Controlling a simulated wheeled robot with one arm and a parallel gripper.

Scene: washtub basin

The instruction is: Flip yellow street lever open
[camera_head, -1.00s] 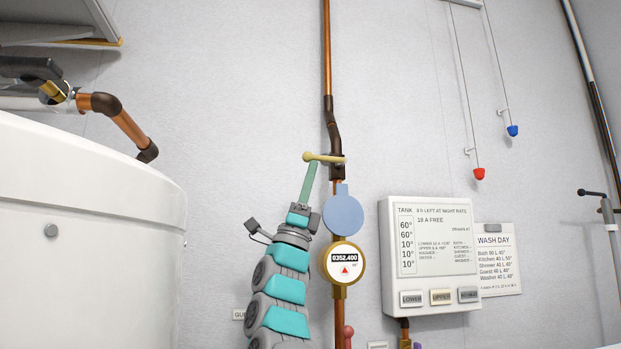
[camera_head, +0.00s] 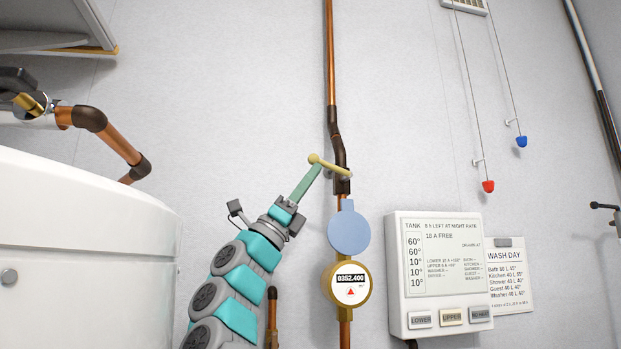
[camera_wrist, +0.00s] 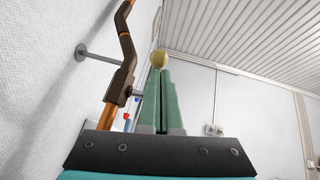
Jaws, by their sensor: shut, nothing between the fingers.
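The yellow lever (camera_head: 330,166) sits on a dark valve body (camera_head: 342,184) on the vertical copper pipe. It points left and slants up to its round knob end. My gripper (camera_head: 317,167) is shut, its green fingers reaching up from the lower left to just under the knob. They appear to touch it, with nothing between them. In the wrist view the knob (camera_wrist: 159,59) shows at the tips of my closed gripper (camera_wrist: 162,74). The valve's pipe (camera_wrist: 126,66) is to the left there.
A round meter (camera_head: 350,284) with a blue lid (camera_head: 348,230) is below the valve. A white tank control box (camera_head: 437,275) and a wash day notice (camera_head: 510,270) are to the right. A white tub (camera_head: 80,260) fills the lower left. Red (camera_head: 488,186) and blue (camera_head: 521,141) pull cords hang at upper right.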

